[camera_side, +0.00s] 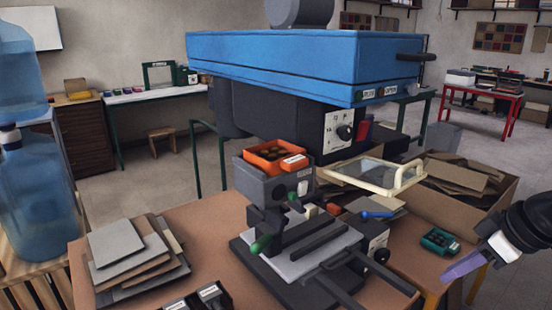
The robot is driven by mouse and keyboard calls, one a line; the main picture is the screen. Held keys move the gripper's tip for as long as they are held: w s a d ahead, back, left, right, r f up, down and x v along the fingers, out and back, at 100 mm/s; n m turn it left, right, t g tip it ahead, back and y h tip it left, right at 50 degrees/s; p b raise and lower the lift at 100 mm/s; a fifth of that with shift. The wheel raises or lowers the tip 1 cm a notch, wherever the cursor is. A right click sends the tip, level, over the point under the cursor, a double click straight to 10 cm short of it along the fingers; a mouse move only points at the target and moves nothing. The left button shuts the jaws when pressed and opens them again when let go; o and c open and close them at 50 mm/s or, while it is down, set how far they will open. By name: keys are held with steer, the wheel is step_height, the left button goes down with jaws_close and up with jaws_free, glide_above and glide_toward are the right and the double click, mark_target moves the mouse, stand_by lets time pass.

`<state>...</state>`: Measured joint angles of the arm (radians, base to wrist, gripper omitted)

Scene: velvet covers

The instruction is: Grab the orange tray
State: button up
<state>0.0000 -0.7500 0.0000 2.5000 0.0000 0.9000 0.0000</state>
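The orange tray (262,163) sits on top of a grey machine housing (262,185), left of the picture's middle. Dark round pieces lie inside it. A small orange block with a white label (294,162) is at its right front corner. My gripper (462,267) is at the right edge, at the end of my dark arm, pointing down and left. It shows as a pale purple shape beyond a white part. It is well to the right of the tray and apart from it. Its separate fingers cannot be made out, and I see nothing clearly held.
A large blue machine cover (275,55) overhangs behind and above the tray. A cream framed clear guard (375,173) and a cardboard box (430,215) stand to its right. A small green tray (439,241) lies near my gripper. Stacked grey plates (115,242) are at left.

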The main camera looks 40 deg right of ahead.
steer(key=o, duration=0.9)
